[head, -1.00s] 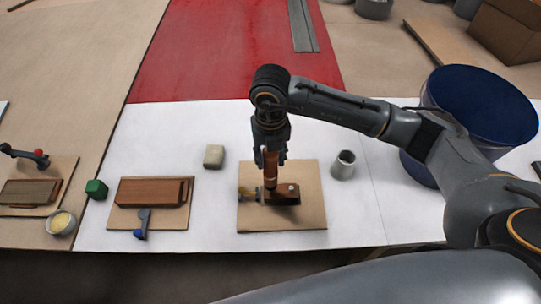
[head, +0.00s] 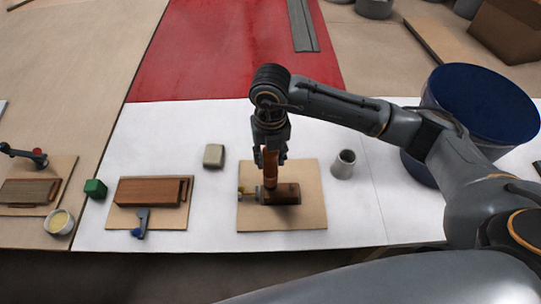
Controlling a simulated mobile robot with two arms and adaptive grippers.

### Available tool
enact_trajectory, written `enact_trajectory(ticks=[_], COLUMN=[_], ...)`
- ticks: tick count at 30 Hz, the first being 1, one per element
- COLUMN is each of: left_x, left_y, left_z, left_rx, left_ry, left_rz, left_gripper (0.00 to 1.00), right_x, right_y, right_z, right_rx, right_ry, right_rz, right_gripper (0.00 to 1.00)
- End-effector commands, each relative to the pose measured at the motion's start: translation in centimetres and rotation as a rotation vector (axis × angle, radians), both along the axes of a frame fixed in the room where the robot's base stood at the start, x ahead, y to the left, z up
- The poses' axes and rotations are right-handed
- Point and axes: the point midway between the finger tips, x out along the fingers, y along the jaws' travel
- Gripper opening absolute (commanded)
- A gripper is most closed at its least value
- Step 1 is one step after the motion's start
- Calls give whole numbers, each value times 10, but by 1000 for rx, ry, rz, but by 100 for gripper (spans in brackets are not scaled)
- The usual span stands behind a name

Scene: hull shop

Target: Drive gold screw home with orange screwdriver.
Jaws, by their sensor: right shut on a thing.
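My right gripper (head: 270,160) points down over the brown wooden block (head: 289,191) on the square tan board. It is shut on the orange screwdriver (head: 270,172), which stands about upright with its lower end at the left part of the block. I cannot make out the gold screw; the tool and gripper may hide it. Whether the screwdriver tip touches a screw is too small to tell. My left gripper is not in view.
A blue bin (head: 478,105) stands at right. Bare white table lies between boards.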

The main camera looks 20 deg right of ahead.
Motion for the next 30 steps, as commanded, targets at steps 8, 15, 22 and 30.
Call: enact_trajectory(ticks=[8, 15, 22, 30], left_x=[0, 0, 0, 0], left_y=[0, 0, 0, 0], left_z=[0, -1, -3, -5], left_rx=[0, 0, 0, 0], left_ry=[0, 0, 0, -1], left_rz=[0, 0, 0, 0], left_gripper=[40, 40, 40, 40], right_x=[0, 0, 0, 0], right_y=[0, 0, 0, 0], right_z=[1, 0, -1, -3], right_rx=[1, 1, 1, 1], right_ry=[-1, -1, -1, -1], right_rz=[0, 0, 0, 0], right_gripper=[5, 5, 5, 5])
